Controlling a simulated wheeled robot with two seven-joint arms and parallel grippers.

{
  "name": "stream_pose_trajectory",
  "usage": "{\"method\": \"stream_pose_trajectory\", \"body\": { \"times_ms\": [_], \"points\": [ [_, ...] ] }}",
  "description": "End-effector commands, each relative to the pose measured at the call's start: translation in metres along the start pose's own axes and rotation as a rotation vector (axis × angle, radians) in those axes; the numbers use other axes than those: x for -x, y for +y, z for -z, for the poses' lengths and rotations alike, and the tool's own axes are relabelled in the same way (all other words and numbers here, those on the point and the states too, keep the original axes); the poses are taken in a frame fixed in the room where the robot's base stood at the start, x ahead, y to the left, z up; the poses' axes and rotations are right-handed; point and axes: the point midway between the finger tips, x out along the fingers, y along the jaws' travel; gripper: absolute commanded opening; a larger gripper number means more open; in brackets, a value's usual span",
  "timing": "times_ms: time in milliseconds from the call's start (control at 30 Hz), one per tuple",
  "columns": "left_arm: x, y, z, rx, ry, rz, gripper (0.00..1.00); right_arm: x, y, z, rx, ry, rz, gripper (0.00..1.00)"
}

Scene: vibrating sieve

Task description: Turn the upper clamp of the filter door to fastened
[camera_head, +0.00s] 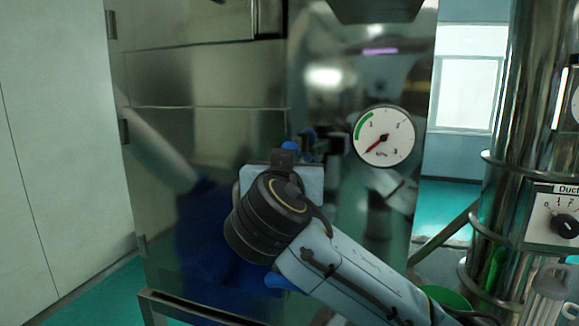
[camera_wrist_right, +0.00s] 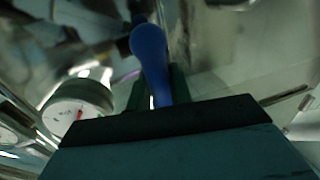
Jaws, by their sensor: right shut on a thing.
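The filter door (camera_head: 205,85) is a shiny steel panel, and it looks shut. The upper clamp (camera_head: 319,144) is a dark fitting at the door's right edge with a blue handle (camera_head: 290,146). My right gripper (camera_head: 286,160) is at this handle, its fingers mostly hidden by my wrist. In the right wrist view the blue handle (camera_wrist_right: 151,52) stands between the two dark fingers of my right gripper (camera_wrist_right: 160,90), which is shut on it. A lower blue handle (camera_head: 279,281) shows partly behind my right forearm. My left gripper is not in view.
A round pressure gauge (camera_head: 384,136) sits on the steel housing just right of the upper clamp; it also shows in the wrist view (camera_wrist_right: 78,104). A steel duct (camera_head: 517,110) and a dial box (camera_head: 556,214) stand at the right. A pale panel (camera_head: 55,140) stands left.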

Motion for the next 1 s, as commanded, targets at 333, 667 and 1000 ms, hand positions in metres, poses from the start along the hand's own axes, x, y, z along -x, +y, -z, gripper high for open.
{"method": "stream_pose_trajectory", "body": {
  "times_ms": [333,667,1000],
  "points": [
    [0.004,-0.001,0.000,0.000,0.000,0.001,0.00,0.000,-0.001,0.000,0.053,-0.014,0.000,0.00],
    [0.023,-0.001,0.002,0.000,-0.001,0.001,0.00,-0.001,-0.003,0.001,0.283,-0.062,0.001,0.00],
    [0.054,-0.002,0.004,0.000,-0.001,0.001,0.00,-0.001,-0.005,0.001,0.602,-0.125,0.001,0.00]
  ]
}}
